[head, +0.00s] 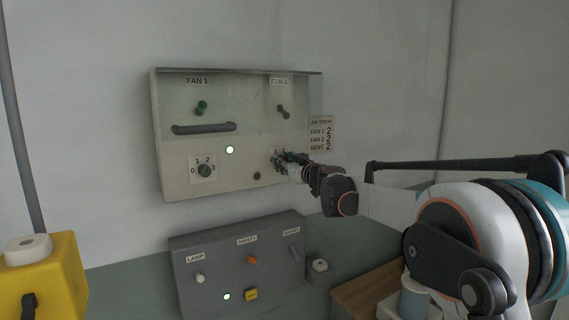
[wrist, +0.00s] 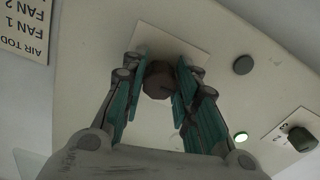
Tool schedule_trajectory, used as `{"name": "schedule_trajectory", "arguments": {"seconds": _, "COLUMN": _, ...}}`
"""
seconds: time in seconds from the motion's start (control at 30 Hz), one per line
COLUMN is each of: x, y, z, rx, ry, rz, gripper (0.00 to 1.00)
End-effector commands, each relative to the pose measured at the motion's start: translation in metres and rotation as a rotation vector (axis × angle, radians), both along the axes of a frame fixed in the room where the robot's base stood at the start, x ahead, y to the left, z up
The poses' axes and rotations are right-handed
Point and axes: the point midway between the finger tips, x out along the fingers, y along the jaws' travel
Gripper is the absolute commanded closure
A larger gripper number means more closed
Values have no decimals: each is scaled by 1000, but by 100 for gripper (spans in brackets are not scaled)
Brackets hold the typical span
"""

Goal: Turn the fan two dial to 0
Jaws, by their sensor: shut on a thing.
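The fan two dial (wrist: 158,82) is a dark round knob on a pale square label on the cream wall panel (head: 228,182). My gripper (head: 284,160) is at this dial, below the FAN 2 label (head: 279,81). In the wrist view its teal fingers (wrist: 160,76) stand on both sides of the knob and are shut on it. The fingers hide most of the dial's numbers in the head view, and its pointer cannot be read. The fan one dial (head: 204,170) is at the panel's left, with marks 0 to 3; it also shows in the wrist view (wrist: 301,139).
A clear cover with a grey handle (head: 204,128) spans the panel's upper half, over green and brown toggles. A lit lamp (head: 230,149) and black button (head: 257,176) sit between the dials. A note (head: 321,134) hangs right. A grey control box (head: 239,270) stands below.

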Motion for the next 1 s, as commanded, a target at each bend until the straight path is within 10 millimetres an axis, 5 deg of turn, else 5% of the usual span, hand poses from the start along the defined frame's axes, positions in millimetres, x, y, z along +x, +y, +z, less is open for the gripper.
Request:
{"name": "schedule_trajectory", "arguments": {"seconds": 0.27, "x": 0, "y": 0, "z": 0, "rx": -1, "ry": -1, "rz": 0, "gripper": 96}}
{"name": "schedule_trajectory", "arguments": {"seconds": 0.3, "x": 0, "y": 0, "z": 0, "rx": -1, "ry": -1, "rz": 0, "gripper": 66}}
{"name": "schedule_trajectory", "arguments": {"seconds": 0.37, "x": 0, "y": 0, "z": 0, "rx": 0, "ry": 0, "rz": 0, "gripper": 52}}
{"name": "schedule_trajectory", "arguments": {"seconds": 0.77, "x": -2, "y": -2, "z": 1, "rx": 1, "ry": 0, "rz": -1, "gripper": 52}}
{"name": "schedule_trajectory", "arguments": {"seconds": 1.0, "x": -27, "y": -18, "z": 1, "rx": 1, "ry": 0, "rz": -1, "gripper": 52}}
